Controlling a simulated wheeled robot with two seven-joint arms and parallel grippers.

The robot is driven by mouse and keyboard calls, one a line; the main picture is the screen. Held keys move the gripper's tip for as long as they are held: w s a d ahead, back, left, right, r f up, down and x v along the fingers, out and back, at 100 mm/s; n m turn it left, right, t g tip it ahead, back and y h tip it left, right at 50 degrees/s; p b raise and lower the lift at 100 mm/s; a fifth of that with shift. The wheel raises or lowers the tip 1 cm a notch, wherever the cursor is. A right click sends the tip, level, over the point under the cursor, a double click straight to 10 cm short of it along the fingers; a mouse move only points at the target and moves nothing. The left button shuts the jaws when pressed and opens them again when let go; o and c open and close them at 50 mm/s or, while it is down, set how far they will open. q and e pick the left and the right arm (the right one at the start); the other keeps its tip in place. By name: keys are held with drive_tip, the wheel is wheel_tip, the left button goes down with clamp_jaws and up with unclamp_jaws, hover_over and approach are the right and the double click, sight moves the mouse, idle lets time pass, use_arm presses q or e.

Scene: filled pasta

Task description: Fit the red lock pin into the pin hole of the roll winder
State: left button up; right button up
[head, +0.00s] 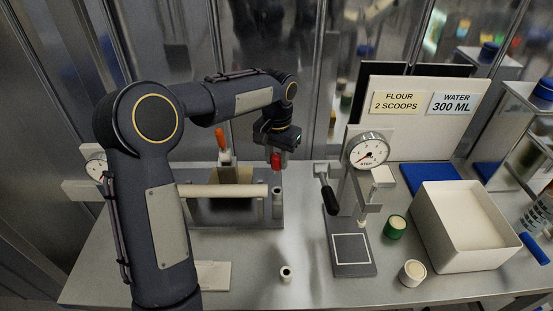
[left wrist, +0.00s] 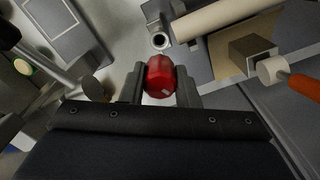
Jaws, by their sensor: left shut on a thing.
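My left gripper (head: 277,149) is shut on the red lock pin (head: 276,161) and holds it pointing down above the right end of the roll winder (head: 235,217). In the left wrist view the red pin (left wrist: 161,74) sits between the two dark fingers. The pin hole is the open top of a grey upright tube (head: 277,192) at the end of the pale roller (head: 225,191). The hole also shows in the left wrist view (left wrist: 159,41), just beyond the pin. The pin is apart from the tube. The pin's lower end is hidden in the wrist view. My right gripper is not in view.
An orange-handled part (head: 223,141) stands behind the roller. A press with a dial gauge (head: 368,150) stands to the right. A small pale cylinder (head: 286,275) is at the front. A green-sided jar (head: 395,227) and white bin (head: 462,244) are further right.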

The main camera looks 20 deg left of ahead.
sight(277, 173)
use_arm(q)
drive_tip(key=shift+d+f+b, duration=0.1)
drive_tip(key=shift+f+b, duration=1.7)
drive_tip(key=shift+f, duration=1.05)
drive_tip(key=shift+p, duration=0.3)
drive_tip(key=shift+f+b, duration=1.15)
drive_tip(key=shift+f, duration=0.65)
idle(0.5)
drive_tip(key=o, duration=1.3)
